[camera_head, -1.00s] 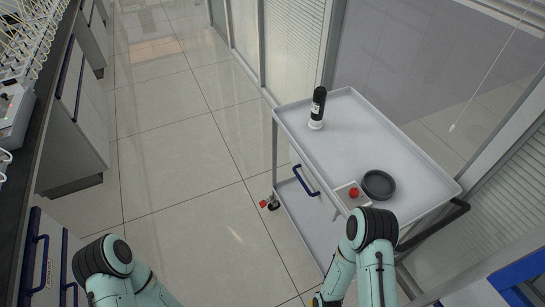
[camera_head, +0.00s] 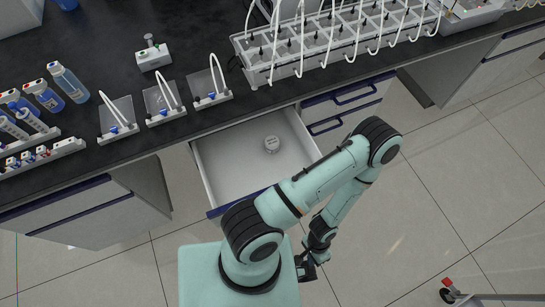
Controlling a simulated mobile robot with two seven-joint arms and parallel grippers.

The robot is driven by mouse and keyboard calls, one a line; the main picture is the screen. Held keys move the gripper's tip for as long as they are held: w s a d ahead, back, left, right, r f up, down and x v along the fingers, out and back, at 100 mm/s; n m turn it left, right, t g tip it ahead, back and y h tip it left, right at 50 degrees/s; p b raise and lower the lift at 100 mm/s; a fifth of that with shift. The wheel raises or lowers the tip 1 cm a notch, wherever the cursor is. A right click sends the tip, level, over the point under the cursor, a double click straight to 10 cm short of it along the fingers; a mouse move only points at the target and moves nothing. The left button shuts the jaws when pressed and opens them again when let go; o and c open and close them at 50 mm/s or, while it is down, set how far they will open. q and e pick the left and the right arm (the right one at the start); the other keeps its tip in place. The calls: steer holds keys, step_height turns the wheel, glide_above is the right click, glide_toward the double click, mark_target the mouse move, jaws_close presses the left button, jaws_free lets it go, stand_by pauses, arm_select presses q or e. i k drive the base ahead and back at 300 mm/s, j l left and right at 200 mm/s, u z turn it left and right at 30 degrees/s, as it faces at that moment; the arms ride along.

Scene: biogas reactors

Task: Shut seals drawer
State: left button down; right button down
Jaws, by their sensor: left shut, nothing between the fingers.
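An open drawer (camera_head: 225,165) sticks out from under the dark lab bench, with a white inside and a blue handle edge along its front. A small round white lidded container (camera_head: 271,143) lies inside it towards the back. I cannot read its label. My left gripper (camera_head: 306,268) is shut and empty, in front of the drawer and to the right of its front edge, apart from it. My left arm crosses over the drawer's front right corner and hides part of it. My right gripper is not in view.
The dark bench (camera_head: 190,128) carries a rack with white tubes (camera_head: 335,38), several small stands and blue-labelled bottles (camera_head: 70,82). Closed drawers with blue handles (camera_head: 340,95) sit right of the open one. Tiled floor (camera_head: 430,200) is free at the right; a trolley corner (camera_head: 452,292) shows.

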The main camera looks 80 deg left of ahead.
mark_target(234, 162)
steer(key=u, duration=0.4)
steer(key=k+u, duration=0.1)
steer(key=u, duration=0.75)
steer(key=k+u, duration=0.15)
steer(key=u, duration=0.7)
steer(key=k+j+u, duration=0.1)
steer(key=u, duration=0.3)
